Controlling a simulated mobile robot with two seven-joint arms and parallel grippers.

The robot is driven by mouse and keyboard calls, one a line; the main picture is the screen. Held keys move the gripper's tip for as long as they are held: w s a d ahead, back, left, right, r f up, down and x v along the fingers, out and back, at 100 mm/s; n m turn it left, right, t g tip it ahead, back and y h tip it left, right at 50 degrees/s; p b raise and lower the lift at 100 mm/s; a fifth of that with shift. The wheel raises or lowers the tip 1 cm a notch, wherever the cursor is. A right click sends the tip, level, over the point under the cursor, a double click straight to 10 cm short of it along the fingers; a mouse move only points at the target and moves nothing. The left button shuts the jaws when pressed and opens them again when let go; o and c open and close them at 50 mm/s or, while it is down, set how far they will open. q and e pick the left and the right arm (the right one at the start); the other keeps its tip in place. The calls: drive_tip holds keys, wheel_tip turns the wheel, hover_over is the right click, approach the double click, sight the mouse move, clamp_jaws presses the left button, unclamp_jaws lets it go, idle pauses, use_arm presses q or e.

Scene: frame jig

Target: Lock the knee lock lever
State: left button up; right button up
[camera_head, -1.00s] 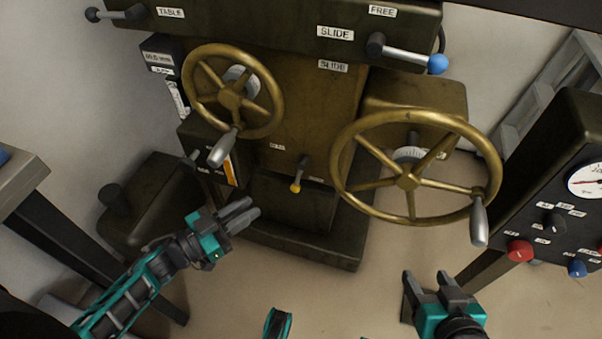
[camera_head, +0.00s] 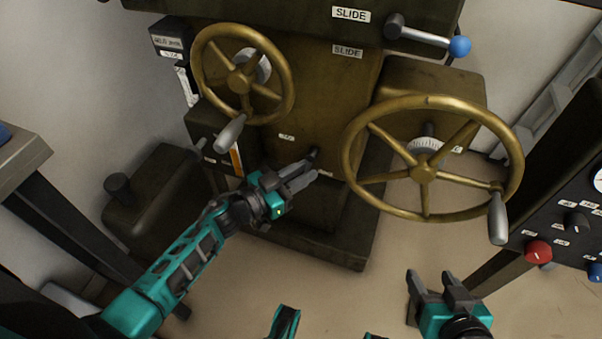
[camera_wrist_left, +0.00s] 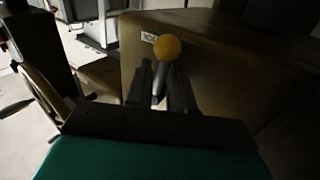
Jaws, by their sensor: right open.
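The lever with the yellow ball knob (camera_wrist_left: 167,47) stands at the front of the machine's column. In the left wrist view its grey shaft (camera_wrist_left: 160,84) lies between my left gripper's fingers. In the head view only the lever's dark pivot (camera_head: 314,154) shows clearly; the knob is hidden behind the fingers. My left gripper (camera_head: 303,174) is open around the lever, with its fingers on either side of the shaft. Contact cannot be made out. My right gripper (camera_head: 430,280) is open and empty at the lower right, above the floor.
A small brass handwheel (camera_head: 286,82) with a grey handle is above and left of my left gripper. A large brass handwheel (camera_head: 515,150) is to the right. A slide lever with a blue ball (camera_head: 460,47) is above. A control panel (camera_head: 560,190) stands at the far right.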

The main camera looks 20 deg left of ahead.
use_arm(q)
clamp_jaws()
drive_tip(key=shift+s+f, duration=0.1)
idle(1.3)
